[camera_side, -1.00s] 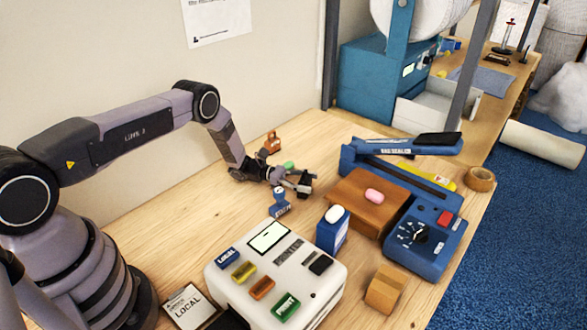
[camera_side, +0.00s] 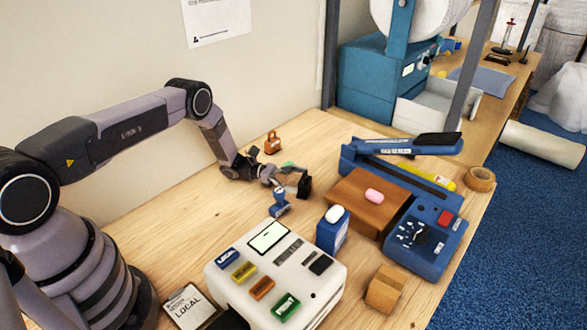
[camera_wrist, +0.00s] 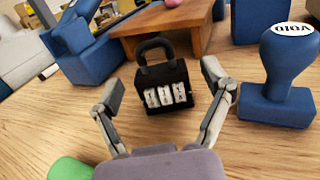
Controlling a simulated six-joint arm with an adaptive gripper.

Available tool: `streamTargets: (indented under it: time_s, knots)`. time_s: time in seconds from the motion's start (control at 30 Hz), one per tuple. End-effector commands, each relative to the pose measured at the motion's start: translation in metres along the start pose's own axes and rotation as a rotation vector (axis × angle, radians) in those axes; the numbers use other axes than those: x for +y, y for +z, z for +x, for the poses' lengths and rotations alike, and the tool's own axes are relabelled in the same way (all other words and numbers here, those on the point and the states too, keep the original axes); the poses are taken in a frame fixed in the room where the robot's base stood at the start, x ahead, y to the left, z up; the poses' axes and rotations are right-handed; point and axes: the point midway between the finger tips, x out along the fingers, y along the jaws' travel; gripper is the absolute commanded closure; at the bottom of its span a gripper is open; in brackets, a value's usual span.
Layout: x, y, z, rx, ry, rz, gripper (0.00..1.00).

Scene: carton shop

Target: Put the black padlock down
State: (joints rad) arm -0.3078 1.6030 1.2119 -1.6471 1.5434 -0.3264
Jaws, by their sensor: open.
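The black padlock (camera_wrist: 165,88), with a dark shackle and white number dials, stands upright on the wooden table in the wrist view. In the side view the black padlock (camera_side: 304,187) is at the tip of my gripper (camera_side: 289,180). My gripper (camera_wrist: 162,86) is open in the wrist view, one finger to each side of the padlock, with gaps between the fingers and its body. The padlock's base appears to rest on the table.
A blue stamp (camera_wrist: 278,80) stands close to the right finger in the wrist view. A green object (camera_wrist: 70,169) lies at the lower left. A brown wooden stand (camera_side: 352,205) and blue sealer (camera_side: 425,240) are to the right.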

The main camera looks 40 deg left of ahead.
Motion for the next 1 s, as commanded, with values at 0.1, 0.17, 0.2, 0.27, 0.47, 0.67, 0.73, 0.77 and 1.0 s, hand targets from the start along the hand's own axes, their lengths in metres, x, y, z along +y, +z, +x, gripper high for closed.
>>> streamTargets:
  time_s: [0.1, 0.17, 0.2, 0.27, 0.47, 0.67, 0.73, 0.77, 1.0]
  knots:
    - [0.001, 0.0, -0.023, -0.001, 0.004, 0.0, 0.21]
    - [0.001, 0.0, -0.032, 0.0, 0.003, 0.001, 0.21]
    - [0.001, 0.0, -0.037, 0.0, 0.003, 0.001, 0.21]
    - [0.001, 0.0, -0.043, -0.001, 0.002, 0.001, 0.21]
    - [0.003, 0.029, -0.043, 0.037, -0.056, 0.055, 0.21]
    - [-0.015, 0.139, -0.023, 0.212, -0.287, 0.284, 0.21]
    - [-0.032, 0.178, -0.019, 0.284, -0.375, 0.383, 0.21]
    - [-0.04, 0.194, -0.019, 0.315, -0.411, 0.427, 0.21]
    - [-0.123, 0.303, -0.033, 0.567, -0.677, 0.801, 0.21]
